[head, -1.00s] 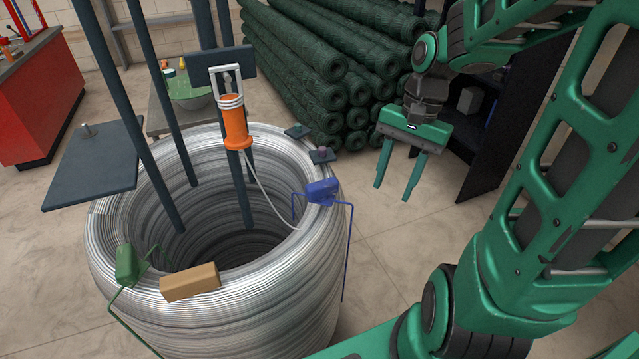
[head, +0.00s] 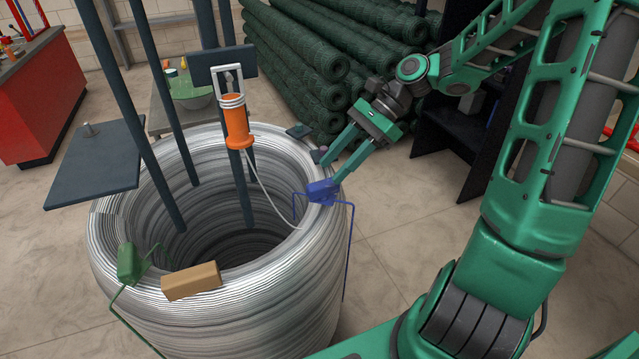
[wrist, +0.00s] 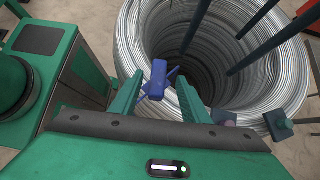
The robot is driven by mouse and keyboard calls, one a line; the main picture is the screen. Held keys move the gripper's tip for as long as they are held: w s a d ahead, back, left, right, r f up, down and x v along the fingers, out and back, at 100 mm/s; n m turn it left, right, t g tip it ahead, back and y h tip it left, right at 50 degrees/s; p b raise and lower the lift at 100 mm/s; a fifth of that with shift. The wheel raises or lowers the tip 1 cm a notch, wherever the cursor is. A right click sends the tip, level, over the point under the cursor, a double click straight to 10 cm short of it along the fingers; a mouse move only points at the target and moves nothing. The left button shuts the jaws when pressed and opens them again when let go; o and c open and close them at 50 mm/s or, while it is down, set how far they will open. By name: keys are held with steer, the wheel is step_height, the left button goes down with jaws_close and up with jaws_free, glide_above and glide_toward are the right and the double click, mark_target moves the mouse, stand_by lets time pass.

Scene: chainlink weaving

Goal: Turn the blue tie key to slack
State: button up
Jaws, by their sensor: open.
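The blue tie key (head: 321,190) sits on the right rim of the big wire coil (head: 230,290), with its thin blue wire strap hanging down the coil's outer side. In the wrist view the blue tie key (wrist: 158,80) shows ahead of the fingers, nearer the left finger. My gripper (head: 330,172) is open, its fingers pointing down and left at the key from behind and to the right. In the wrist view my gripper (wrist: 160,98) has nothing between its fingers that I can tell is held. Whether a finger touches the key is unclear.
A green tie key (head: 127,263) and a tan block (head: 191,281) are on the near left rim. Dark posts and an orange handle (head: 236,122) rise inside the coil. Dark pads lie on the rim beyond the blue key. Mesh rolls (head: 300,50) are stacked behind.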

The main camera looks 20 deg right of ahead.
mark_target(320, 184)
steer(key=x, duration=0.7)
steer(key=shift+c, duration=0.3)
